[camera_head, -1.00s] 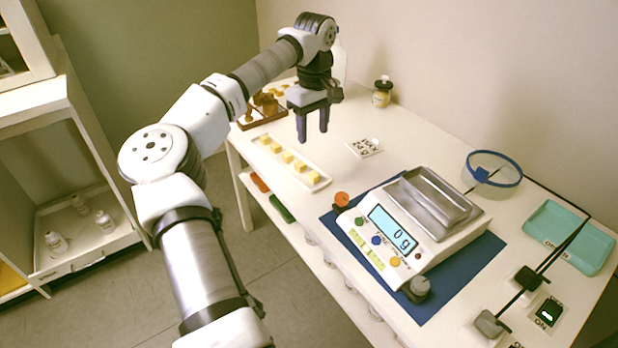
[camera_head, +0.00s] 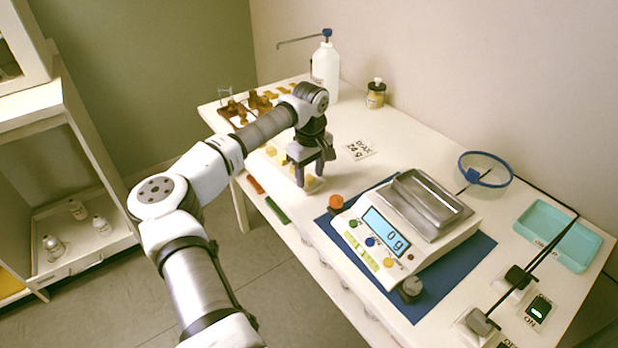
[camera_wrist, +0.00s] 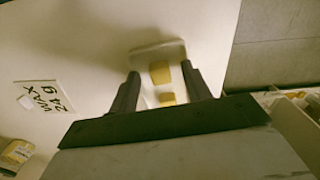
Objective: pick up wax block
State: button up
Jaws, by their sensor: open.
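Yellow wax blocks stand in a row on a narrow white tray; one shows at the tray's far end (camera_head: 271,151). My gripper (camera_head: 310,177) is low over the tray's near end, fingers pointing down, and partly hides the row. In the wrist view the open fingers (camera_wrist: 160,71) straddle the tray, with one wax block (camera_wrist: 160,73) between the fingertips and another block (camera_wrist: 167,99) nearer the palm. The gripper holds nothing. I cannot tell whether the fingertips are down at block height.
A card reading "WAX 24 g" (camera_head: 360,149) lies beside the tray. A scale (camera_head: 400,225) showing 0 g stands on a blue mat (camera_head: 445,300). A brown rack (camera_head: 240,112), white pump bottle (camera_head: 325,70) and small jar (camera_head: 376,95) are at the back.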

jog(key=shift+s+f, duration=0.15)
jog(key=shift+f, duration=0.35)
jog(key=shift+c, duration=0.7)
jog(key=c, duration=0.9)
jog(key=shift+d+r, duration=0.1)
jog(key=shift+r, duration=0.05)
